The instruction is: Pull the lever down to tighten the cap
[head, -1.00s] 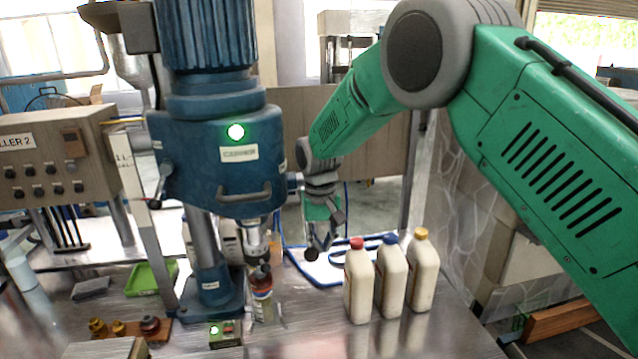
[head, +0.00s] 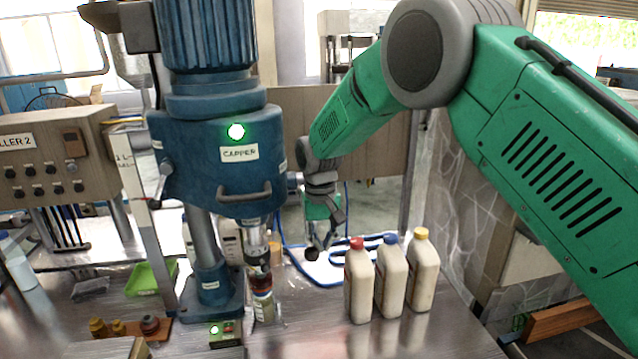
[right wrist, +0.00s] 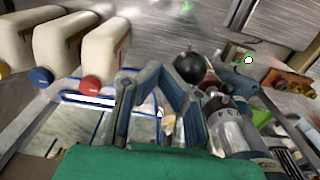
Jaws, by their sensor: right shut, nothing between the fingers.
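The blue capper (head: 215,170), with a lit green lamp, stands on the metal table. Its chuck (head: 257,243) is down at the top of a bottle (head: 263,302) with a dark cap, which stands upright below it. A lever's black ball knob (head: 312,254) hangs right of the chuck; the knob also shows in the right wrist view (right wrist: 189,66). My right gripper (head: 324,240) is shut and empty, with its fingers beside and just above the knob; I cannot tell whether they touch it. My left gripper is out of view.
Three cream bottles with red (head: 358,290), blue (head: 391,280) and yellow (head: 422,275) caps stand right of the capper. A green tray (head: 150,279) and a wooden block with small caps (head: 150,331) lie to the left. The front right of the table is clear.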

